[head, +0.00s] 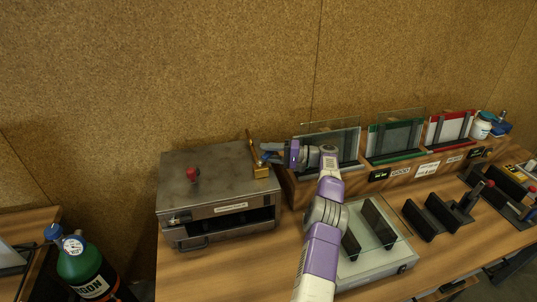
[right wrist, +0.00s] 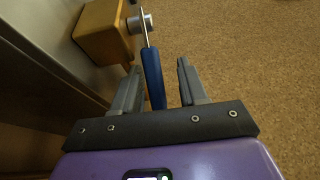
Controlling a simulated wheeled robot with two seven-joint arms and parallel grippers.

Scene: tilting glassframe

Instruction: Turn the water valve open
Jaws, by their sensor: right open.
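The water valve has a brass body (head: 261,171) with a thin upright brass pipe, at the right edge of the metal oven's top. In the right wrist view its yellow-brown body (right wrist: 103,33) is at the upper left, with a round silver stem and a lever with a blue grip (right wrist: 153,75). My right gripper (head: 272,153) reaches in from the right beside the valve. In the right wrist view the open gripper (right wrist: 159,68) has one finger on each side of the blue grip, with a visible gap on the right. Contact on the left is unclear. My left gripper is out of view.
The metal oven (head: 180,190) has a red knob (head: 193,174) on top. Framed glass panels (head: 394,136) stand in a wooden rack at right. A green argon cylinder (head: 80,262) stands at lower left.

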